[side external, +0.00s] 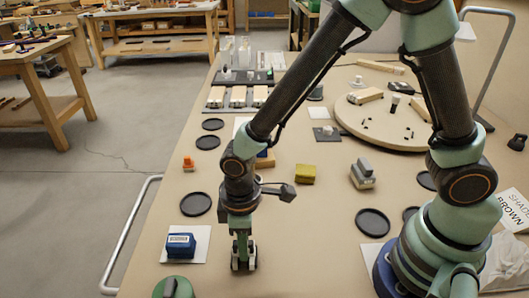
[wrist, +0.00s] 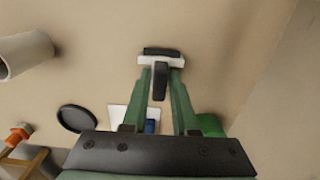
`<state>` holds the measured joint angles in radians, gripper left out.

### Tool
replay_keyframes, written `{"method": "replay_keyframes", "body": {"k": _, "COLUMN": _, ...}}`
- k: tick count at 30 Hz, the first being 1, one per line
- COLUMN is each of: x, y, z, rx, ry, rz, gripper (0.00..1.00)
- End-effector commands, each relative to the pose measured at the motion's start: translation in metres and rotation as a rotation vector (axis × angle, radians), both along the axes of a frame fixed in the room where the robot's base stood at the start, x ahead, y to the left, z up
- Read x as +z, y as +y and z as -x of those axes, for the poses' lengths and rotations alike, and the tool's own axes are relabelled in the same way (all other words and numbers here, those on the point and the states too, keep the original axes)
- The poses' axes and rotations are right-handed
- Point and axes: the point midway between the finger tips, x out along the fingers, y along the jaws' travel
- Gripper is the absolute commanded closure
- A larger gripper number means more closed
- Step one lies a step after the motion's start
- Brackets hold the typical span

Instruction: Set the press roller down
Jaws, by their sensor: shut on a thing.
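My gripper (side external: 243,262) points down over the near part of the bench in the side view. In the wrist view, its two green fingers (wrist: 161,72) are shut on the press roller. The press roller (wrist: 161,51) shows a black roller in a white bracket, with a dark handle running back between the fingers. In the side view, only small dark and pale parts of the roller (side external: 236,265) show at the fingertips. It is at or close to the bench top; I cannot tell whether it touches.
A blue block (side external: 180,244) on a white card stands left of my gripper. A green round thing (side external: 172,289) is at the front edge. Black discs (side external: 196,204), a yellow block (side external: 305,173) and a grey block (side external: 362,173) lie farther back. Bare bench lies right of my gripper.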

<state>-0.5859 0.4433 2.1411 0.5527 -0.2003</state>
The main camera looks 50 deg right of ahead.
Motion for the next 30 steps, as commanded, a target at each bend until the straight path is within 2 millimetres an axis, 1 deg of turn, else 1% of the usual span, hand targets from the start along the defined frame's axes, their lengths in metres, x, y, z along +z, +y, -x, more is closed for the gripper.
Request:
{"method": "replay_keyframes", "body": {"k": 6, "x": -0.0086, "y": -0.0021, "z": 0.0021, "rx": -0.001, "ry": 0.007, "rz": 0.004, "gripper": 1.00}}
{"method": "replay_keyframes", "body": {"k": 10, "x": -0.0106, "y": -0.0025, "z": 0.0025, "rx": -0.002, "ry": 0.008, "rz": 0.005, "gripper": 1.00}}
{"method": "replay_keyframes", "body": {"k": 11, "x": -0.0108, "y": -0.0028, "z": 0.0028, "rx": -0.002, "ry": 0.008, "rz": 0.006, "gripper": 0.69}}
{"method": "replay_keyframes", "body": {"k": 12, "x": -0.0108, "y": -0.0028, "z": 0.0029, "rx": -0.002, "ry": 0.008, "rz": 0.006, "gripper": 0.54}}
{"method": "replay_keyframes", "body": {"k": 13, "x": -0.0107, "y": -0.0028, "z": 0.0029, "rx": -0.002, "ry": 0.008, "rz": 0.006, "gripper": 0.43}}
{"method": "replay_keyframes", "body": {"k": 30, "x": -0.0096, "y": -0.0022, "z": 0.0024, "rx": -0.001, "ry": 0.008, "rz": 0.005, "gripper": 0.43}}
